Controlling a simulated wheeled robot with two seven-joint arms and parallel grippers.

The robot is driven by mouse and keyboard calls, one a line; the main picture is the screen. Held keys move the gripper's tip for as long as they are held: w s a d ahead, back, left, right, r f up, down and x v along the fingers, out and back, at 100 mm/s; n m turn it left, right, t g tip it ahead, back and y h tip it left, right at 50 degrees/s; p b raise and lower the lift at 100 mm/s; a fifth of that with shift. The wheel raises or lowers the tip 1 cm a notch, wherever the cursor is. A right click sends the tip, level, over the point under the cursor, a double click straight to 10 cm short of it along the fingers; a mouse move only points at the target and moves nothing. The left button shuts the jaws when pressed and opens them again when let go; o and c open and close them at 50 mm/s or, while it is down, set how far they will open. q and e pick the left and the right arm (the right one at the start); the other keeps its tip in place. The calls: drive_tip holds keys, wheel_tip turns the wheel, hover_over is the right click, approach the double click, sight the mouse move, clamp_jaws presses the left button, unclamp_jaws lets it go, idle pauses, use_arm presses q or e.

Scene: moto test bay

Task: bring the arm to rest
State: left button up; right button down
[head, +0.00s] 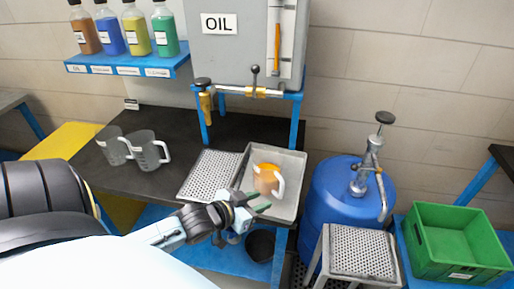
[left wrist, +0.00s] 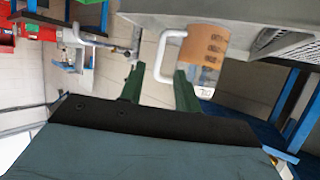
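My left gripper (head: 258,202) is in front of the jug at the metal tray's front edge. In the left wrist view its two green fingers (left wrist: 158,75) stand apart. A jug with orange-brown contents (head: 266,181) stands upright in the metal tray (head: 290,203) below the oil tank. In the left wrist view the jug (left wrist: 207,45) lies just beyond the fingertips, its white handle reaching toward the space between them. I cannot tell whether the fingers touch the handle. My right gripper is not in view.
The oil tank (head: 240,55) with its lever tap stands behind the jug. Two empty grey jugs (head: 148,152) stand on the dark bench (head: 75,175) at left. A blue drum (head: 325,200) with a pump, a perforated step (head: 358,250) and a green crate (head: 455,240) are at right.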

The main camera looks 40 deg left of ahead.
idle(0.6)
use_arm(q)
drive_tip(key=s+d+f+g+y, duration=0.1)
drive_tip(key=s+d+g, duration=0.95)
drive_tip(key=s, duration=0.55)
wheel_tip(320, 180, down, 27)
drive_tip(key=s+b, duration=0.2)
drive_tip(key=b, duration=0.1)
drive_tip(key=s+a+f+m+g+b, duration=0.1)
drive_tip(key=s+a+f+g+b, duration=0.1)
drive_tip(key=s+f, duration=1.3)
wheel_tip(320, 180, down, 4)
drive_tip(key=shift+s+r+b, duration=0.2)
drive_tip(key=shift+s+b, duration=0.2)
